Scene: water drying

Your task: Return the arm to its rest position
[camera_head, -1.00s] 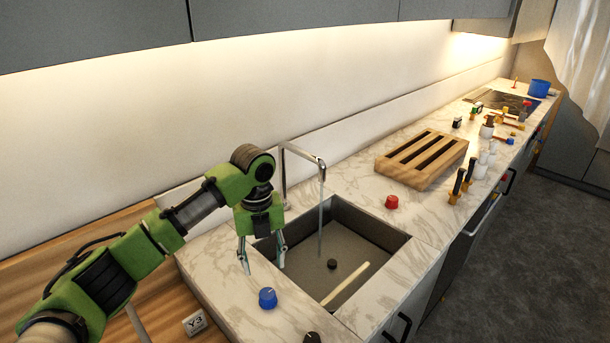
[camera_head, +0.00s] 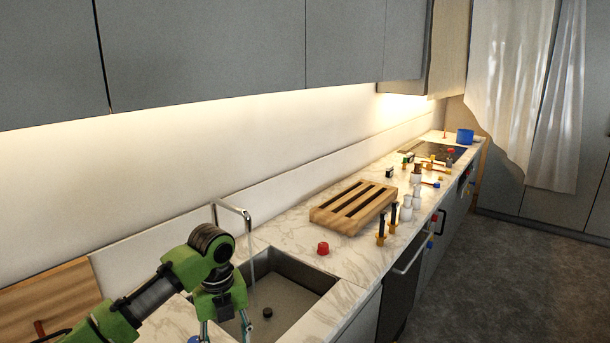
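My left arm, green and black, comes in from the lower left. Its gripper (camera_head: 226,328) points down at the left edge of the sink (camera_head: 325,281), with two thin fingers spread apart and nothing seen between them. The fingertips run near the bottom edge of the picture. The faucet (camera_head: 233,208) stands behind the sink, and a thin stream of water (camera_head: 253,270) falls from it. My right gripper is not in view.
A blue knob (camera_head: 195,339) is partly cut off below the gripper. A slotted wooden rack (camera_head: 353,207) and several small items stand farther along the counter. Grey cabinets (camera_head: 210,55) hang above.

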